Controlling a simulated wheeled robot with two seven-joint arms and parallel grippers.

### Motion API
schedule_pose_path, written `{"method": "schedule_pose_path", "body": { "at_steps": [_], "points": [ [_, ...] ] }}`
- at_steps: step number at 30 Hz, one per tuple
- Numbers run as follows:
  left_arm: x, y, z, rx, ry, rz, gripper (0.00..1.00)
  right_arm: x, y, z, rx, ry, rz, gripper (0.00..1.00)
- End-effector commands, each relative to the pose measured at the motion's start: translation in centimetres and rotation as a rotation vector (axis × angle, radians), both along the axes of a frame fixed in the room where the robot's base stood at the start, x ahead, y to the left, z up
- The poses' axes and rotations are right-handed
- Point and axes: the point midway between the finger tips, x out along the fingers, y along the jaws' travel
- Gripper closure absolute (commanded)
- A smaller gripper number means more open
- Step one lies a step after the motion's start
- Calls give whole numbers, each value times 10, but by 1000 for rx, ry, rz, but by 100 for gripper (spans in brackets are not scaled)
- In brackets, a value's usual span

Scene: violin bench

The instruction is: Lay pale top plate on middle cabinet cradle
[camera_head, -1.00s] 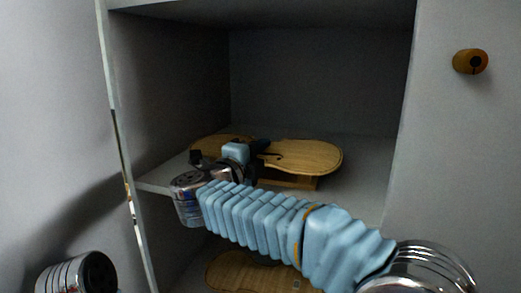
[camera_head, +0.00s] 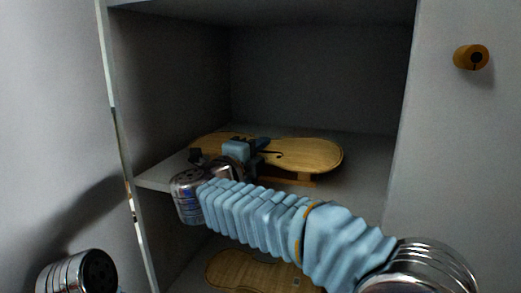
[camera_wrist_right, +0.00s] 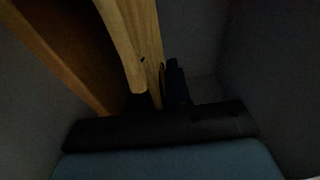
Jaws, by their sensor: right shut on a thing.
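The pale top plate (camera_head: 302,153) lies about level over the middle shelf of the cabinet. A wooden cradle (camera_head: 300,179) shows beneath its front edge; I cannot tell whether the plate touches it. My right gripper (camera_head: 258,150) is shut on the plate's near edge, around its waist, and covers part of it. In the right wrist view the plate (camera_wrist_right: 141,40) runs up from between the dark fingers (camera_wrist_right: 160,98), with a brown wooden surface to its left. Of my left arm only a metal link shows at the lower left; its gripper is out of view.
Another wooden violin plate (camera_head: 245,272) lies on the lower shelf, partly behind my right arm. The cabinet walls stand close on both sides, and a wooden knob (camera_head: 470,57) is on the right. The middle shelf (camera_head: 368,185) is bare to the right of the plate.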

Motion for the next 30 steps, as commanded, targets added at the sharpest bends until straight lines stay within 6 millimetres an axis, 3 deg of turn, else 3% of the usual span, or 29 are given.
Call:
{"method": "schedule_pose_path", "body": {
  "at_steps": [26,27,30],
  "points": [
    [0,0,-6,0,0,0,58,0,0,-8,0,0,0,100],
    [0,0,-6,0,0,0,58,0,0,-8,0,0,0,79],
    [0,0,-6,0,0,0,58,0,0,-8,0,0,0,63]
  ]
}}
